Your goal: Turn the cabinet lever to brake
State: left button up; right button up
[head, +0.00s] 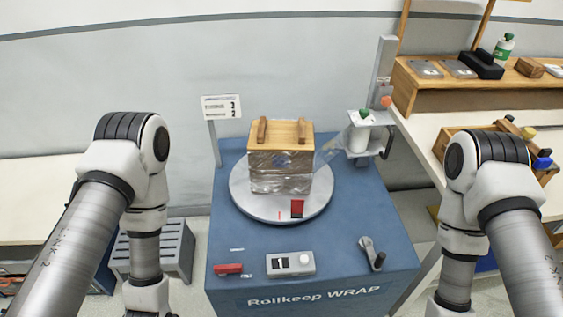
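The blue cabinet (350,215) stands in the middle, with "Rollkeep WRAP" on its front. A grey lever (368,247) with a dark knob sits at the right of its top, near the front edge. It tilts from upper left to lower right. Markings for its positions are too small to read. My two arms come in at the left and right sides and bend down out of the picture. Neither gripper shows, and nothing of mine is seen touching the lever.
A round grey turntable (243,195) bears a film-wrapped wooden box (281,160). A grey switch box (291,263) and a red piece (228,268) lie along the front. A film roll post (381,75) stands at the back right. A wooden shelf (425,100) is further right.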

aim_at(223, 270)
jog(key=k+j+u, duration=0.2)
jog(key=u, duration=0.25)
jog(key=k+j+u, duration=0.15)
jog(key=j+u, duration=0.3)
jog(key=l, duration=0.1)
